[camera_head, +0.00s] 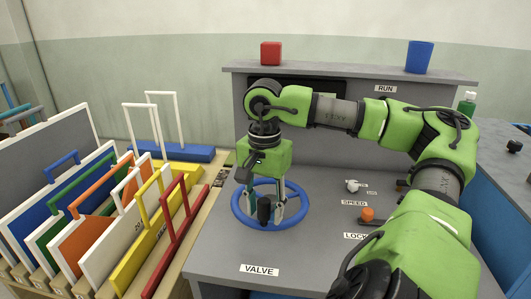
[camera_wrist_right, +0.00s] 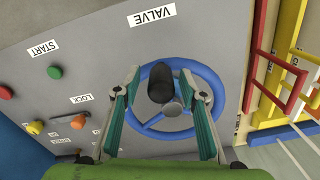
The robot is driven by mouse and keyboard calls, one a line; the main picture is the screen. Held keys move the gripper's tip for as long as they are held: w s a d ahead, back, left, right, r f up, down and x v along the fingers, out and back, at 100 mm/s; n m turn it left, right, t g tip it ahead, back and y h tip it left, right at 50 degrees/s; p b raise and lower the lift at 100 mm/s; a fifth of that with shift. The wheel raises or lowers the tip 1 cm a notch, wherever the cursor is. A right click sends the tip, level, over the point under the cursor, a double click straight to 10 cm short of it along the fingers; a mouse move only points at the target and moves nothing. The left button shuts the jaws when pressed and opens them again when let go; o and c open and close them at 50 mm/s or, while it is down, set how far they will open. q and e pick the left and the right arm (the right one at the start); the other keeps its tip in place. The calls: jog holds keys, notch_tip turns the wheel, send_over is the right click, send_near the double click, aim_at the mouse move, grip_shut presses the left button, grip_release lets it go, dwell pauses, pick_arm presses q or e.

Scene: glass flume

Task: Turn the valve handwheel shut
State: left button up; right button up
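The valve handwheel is a blue ring (camera_head: 237,212) lying on the grey console top behind the VALVE label (camera_head: 260,269). A black upright knob (camera_head: 264,211) stands on it. My right gripper (camera_head: 265,216) points down over the wheel, with its fingers spread on either side of the knob. In the right wrist view the blue ring (camera_wrist_right: 216,86), its grey hub (camera_wrist_right: 172,109) and the black knob (camera_wrist_right: 160,78) show between the open fingers (camera_wrist_right: 161,74). Gaps show between knob and fingers there. I cannot tell whether a finger touches the rim. My left gripper is not in view.
To the right on the console are an orange knob (camera_head: 367,214), a pale knob (camera_head: 352,185) and the SPEED and LOCK labels. A rack of coloured frames (camera_head: 85,225) stands close at left.

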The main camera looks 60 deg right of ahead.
jog(key=shift+d+r, duration=0.1)
jog(key=shift+r, duration=5.6)
